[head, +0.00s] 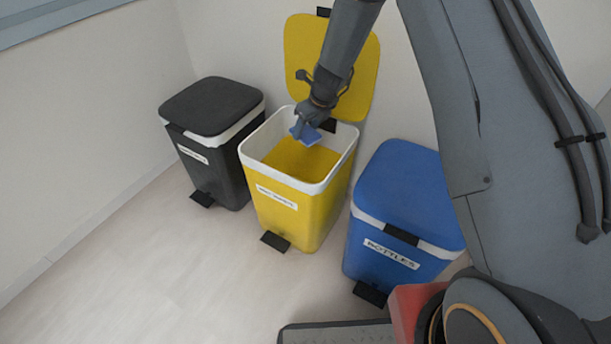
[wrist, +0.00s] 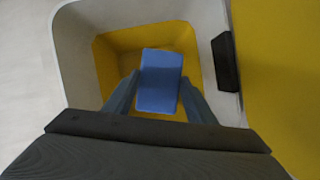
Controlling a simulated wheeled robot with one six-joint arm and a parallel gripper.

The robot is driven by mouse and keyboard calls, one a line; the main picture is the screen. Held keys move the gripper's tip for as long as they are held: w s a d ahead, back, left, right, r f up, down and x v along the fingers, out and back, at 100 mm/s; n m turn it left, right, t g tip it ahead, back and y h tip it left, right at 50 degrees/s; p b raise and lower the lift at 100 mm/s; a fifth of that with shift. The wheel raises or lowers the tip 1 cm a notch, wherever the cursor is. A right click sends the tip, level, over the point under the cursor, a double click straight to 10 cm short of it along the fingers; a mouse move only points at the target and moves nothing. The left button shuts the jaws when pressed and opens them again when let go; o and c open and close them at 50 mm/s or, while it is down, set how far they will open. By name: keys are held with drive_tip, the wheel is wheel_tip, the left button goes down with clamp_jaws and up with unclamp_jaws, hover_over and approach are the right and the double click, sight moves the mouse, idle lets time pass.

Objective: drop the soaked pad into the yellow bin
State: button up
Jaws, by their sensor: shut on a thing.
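The yellow bin (head: 288,208) stands between two other bins, with its lid (head: 365,75) up against the wall. Its white rim and yellow inside also show in the wrist view (wrist: 80,60). My gripper (head: 307,122) is over the bin's opening, towards its back. It is shut on the soaked pad (head: 304,132), a small blue block. In the wrist view the pad (wrist: 160,82) sits between the two fingers, with the bin's inside beneath it. The floor of the bin is mostly hidden by the pad and fingers.
A black bin (head: 212,107) with its lid shut stands to the left. A blue bin (head: 408,200) labelled BOTTLES, lid shut, stands to the right. Pedals (head: 275,241) stick out at the front. The floor (head: 150,270) at the front left is clear.

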drive_tip(key=shift+f+b, duration=0.45)
drive_tip(key=shift+f, duration=0.15)
drive_tip(key=o, duration=1.2)
drive_tip(key=shift+r, duration=0.1)
drive_tip(key=p+v, duration=0.2)
drive_tip(key=v, duration=0.5)
drive_tip(key=shift+s+r, duration=0.15)
drive_tip(key=shift+r, duration=0.2)
drive_tip(key=shift+d, duration=0.15)
